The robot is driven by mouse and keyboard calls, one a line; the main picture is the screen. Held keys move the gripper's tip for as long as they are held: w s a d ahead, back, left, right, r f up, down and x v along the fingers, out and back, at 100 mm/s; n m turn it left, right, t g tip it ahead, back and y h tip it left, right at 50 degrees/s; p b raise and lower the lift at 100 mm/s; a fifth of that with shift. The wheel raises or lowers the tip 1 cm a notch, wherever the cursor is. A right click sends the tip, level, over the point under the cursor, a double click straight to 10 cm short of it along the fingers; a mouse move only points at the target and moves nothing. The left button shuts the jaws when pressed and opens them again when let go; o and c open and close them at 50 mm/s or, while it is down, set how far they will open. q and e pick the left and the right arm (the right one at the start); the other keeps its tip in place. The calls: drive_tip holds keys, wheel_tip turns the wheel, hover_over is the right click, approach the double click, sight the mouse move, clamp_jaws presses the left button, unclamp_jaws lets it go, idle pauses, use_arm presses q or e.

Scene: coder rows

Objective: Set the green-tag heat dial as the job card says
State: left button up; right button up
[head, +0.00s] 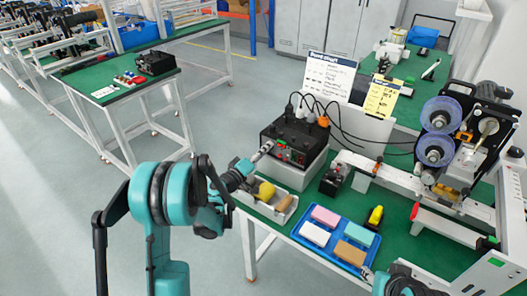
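A black control box (297,139) with cables on top stands on a light block on the green bench. Its front panel carries small red and green parts. I cannot make out which is the green-tag heat dial. My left gripper (262,152) is at the left part of this panel. Its fingers are too small to tell open from shut, or whether they touch a dial. A yellow card (382,97) and a white card (328,77) stand behind the box; their writing is too small to read. Part of my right arm shows at the bottom edge, its gripper unclear.
A light tray (250,203) with a yellow piece lies below my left gripper. A blue tray (325,262) with several coloured blocks is in front. A small black device (335,180) sits right of the box. A machine with purple reels (436,131) stands at right.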

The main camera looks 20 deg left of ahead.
use_arm(q)
drive_tip(key=v, duration=1.2)
idle(0.4)
